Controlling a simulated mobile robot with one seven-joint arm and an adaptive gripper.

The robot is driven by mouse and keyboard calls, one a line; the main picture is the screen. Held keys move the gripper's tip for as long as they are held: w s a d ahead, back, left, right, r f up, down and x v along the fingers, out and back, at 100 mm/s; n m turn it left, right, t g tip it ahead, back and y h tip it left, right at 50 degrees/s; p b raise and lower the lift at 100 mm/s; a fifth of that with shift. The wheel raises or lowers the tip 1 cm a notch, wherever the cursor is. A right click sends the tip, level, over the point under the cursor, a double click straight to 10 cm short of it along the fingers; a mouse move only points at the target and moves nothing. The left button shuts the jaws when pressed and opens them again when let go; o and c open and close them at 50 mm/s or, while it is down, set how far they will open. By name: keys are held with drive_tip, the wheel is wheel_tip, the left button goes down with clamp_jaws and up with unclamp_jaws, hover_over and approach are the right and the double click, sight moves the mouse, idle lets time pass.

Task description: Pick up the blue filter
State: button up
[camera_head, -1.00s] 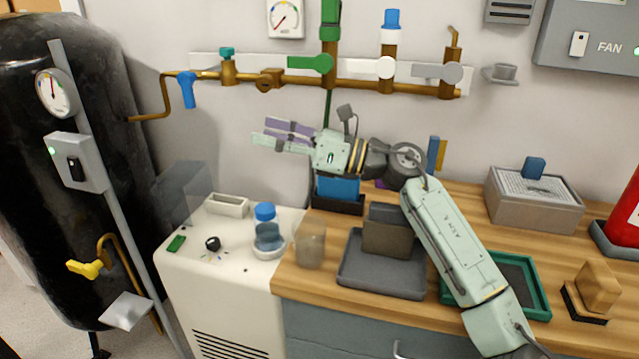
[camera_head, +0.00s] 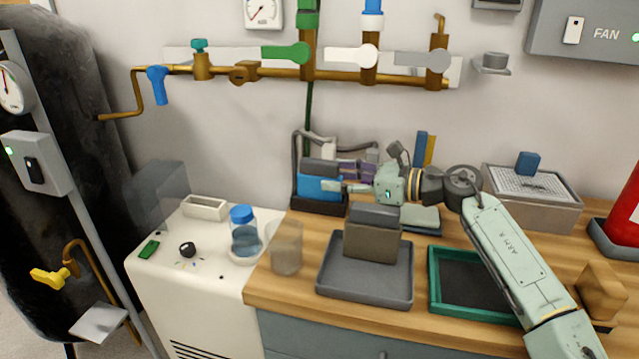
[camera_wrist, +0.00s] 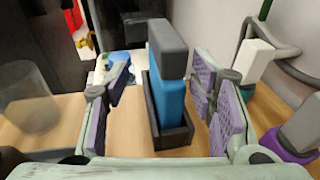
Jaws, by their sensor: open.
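The blue filter (camera_head: 316,188) is an upright blue block with a dark grey top, standing in a black holder (camera_head: 318,206) at the back left of the wooden counter. In the wrist view, the blue filter (camera_wrist: 171,103) stands upright between my two purple-padded fingers, with a gap on either side. My gripper (camera_wrist: 165,85) is open and empty, level with the filter. In the head view my gripper (camera_head: 338,187) reaches in from the right, its fingers overlapping the holder area.
A grey block (camera_head: 372,240) on a dark tray (camera_head: 365,287) sits in front. A glass beaker (camera_head: 287,247) and blue-capped bottle (camera_head: 245,235) stand to the left.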

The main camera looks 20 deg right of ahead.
sight(319, 175)
drive_tip(key=p+x, duration=0.1)
drive_tip(key=x, duration=0.4)
drive_tip(key=shift+w+r+p, duration=0.15)
drive_tip(key=shift+r+p, duration=0.05)
drive_tip(key=shift+p, duration=0.15)
drive_tip(key=shift+c, duration=0.2)
clamp_jaws()
drive_tip(key=shift+r, duration=0.1)
